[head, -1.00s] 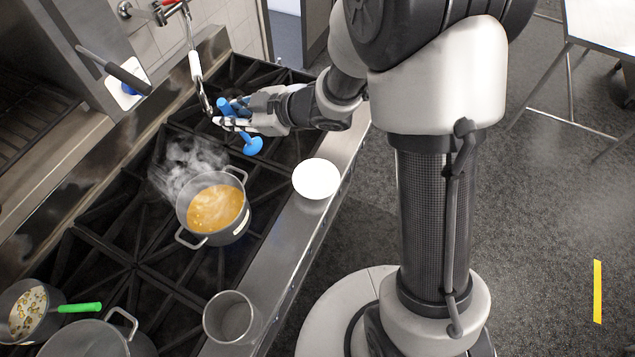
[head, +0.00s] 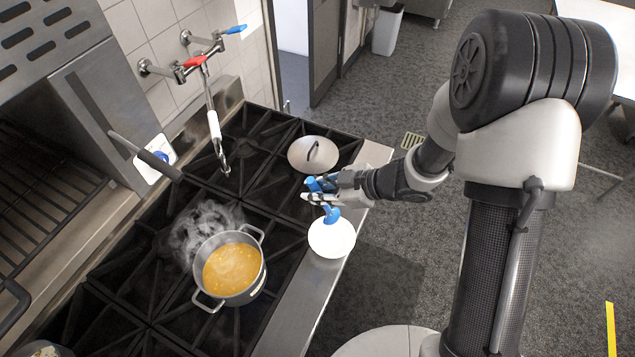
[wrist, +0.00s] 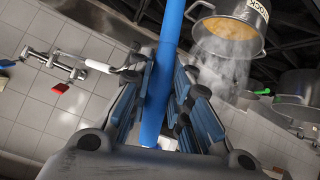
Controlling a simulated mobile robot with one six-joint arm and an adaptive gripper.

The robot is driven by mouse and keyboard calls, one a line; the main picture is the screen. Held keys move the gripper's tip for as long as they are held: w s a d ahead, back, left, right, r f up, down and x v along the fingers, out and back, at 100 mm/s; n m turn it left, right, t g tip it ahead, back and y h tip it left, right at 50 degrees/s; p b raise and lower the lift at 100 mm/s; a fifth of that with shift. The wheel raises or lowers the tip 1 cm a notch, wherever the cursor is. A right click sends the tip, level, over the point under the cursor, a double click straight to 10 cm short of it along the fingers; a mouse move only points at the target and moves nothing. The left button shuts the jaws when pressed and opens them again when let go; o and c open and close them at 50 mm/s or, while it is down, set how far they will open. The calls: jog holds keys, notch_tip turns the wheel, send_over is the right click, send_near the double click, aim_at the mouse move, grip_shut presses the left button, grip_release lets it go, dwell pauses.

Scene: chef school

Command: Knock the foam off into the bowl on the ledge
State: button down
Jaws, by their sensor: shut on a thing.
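My gripper (head: 314,193) is shut on the handle of a blue long-handled tool (head: 331,215), whose head points down. In the wrist view, the blue handle (wrist: 158,90) runs between the fingers. The white bowl (head: 334,241) sits on the steel ledge (head: 290,325) at the stove's front. The tool's head overlaps the bowl's far edge in the head view; I cannot tell whether it touches. Foam on the head cannot be made out. A pot (head: 232,296) of orange-brown soup steams on the stove; it also shows in the wrist view (wrist: 265,12).
A round lid (head: 300,152) lies on the stove's back right, behind my gripper. A jointed tap (head: 212,125) hangs over the stove from the tiled wall. The floor right of the ledge is clear.

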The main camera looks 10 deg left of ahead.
notch_tip(320, 180, down, 8)
jog(key=b, duration=0.6)
jog(key=shift+f+b, duration=0.15)
jog(key=shift+b, duration=0.2)
dwell(0.8)
notch_tip(320, 180, up, 7)
jog(key=p, duration=0.6)
jog(key=shift+p, duration=0.4)
jog(key=shift+f, duration=0.1)
